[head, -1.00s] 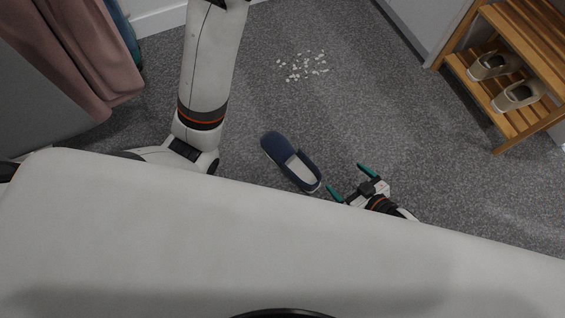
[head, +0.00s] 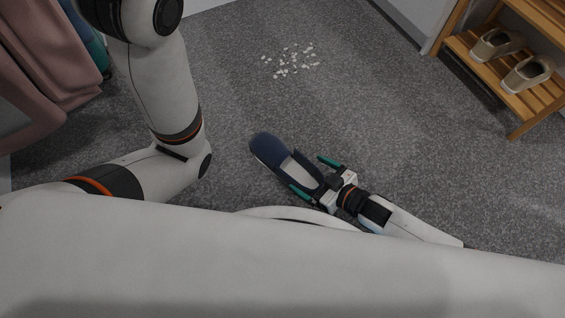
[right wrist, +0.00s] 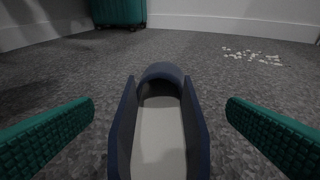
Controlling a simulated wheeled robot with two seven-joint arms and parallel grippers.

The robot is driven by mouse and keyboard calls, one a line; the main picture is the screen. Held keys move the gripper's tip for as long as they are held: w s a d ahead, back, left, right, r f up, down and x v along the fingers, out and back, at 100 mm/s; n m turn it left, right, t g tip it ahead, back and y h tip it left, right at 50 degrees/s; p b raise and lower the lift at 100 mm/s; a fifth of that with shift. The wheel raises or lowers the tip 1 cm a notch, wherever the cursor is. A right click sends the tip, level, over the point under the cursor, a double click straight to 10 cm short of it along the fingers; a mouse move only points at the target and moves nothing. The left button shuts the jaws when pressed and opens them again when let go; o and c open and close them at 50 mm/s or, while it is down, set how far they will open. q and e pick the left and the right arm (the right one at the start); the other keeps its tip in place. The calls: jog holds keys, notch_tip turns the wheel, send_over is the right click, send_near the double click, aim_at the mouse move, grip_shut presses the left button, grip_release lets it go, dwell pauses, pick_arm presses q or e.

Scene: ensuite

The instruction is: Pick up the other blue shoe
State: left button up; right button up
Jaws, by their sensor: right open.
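A blue shoe (head: 268,150) with a pale insole lies on the grey carpet near the middle of the head view. My right gripper (head: 314,178) is open, with its green fingers on either side of the shoe's heel end. In the right wrist view the blue shoe (right wrist: 160,72) points away from me, its toe at the far end. The open fingers of my right gripper (right wrist: 160,128) show left and right of the shoe, with gaps on both sides. The left gripper does not show.
A wooden rack (head: 487,75) with beige shoes (head: 497,45) stands at the upper right. White bits (head: 290,62) are scattered on the carpet beyond the shoe. Pink cloth (head: 45,60) hangs at the upper left. A teal suitcase (right wrist: 118,12) stands by the far wall. Carpet around the shoe is clear.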

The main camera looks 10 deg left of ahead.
aim_at(286, 160)
jog(key=b+x, duration=0.4)
jog(key=shift+a+b, duration=0.1)
jog(key=shift+b, duration=0.2)
jog(key=shift+w+a+f, duration=0.1)
jog(key=shift+w+a, duration=0.2)
jog(key=shift+a, duration=0.1)
jog(key=shift+c, duration=0.2)
jog(key=c, duration=1.6)
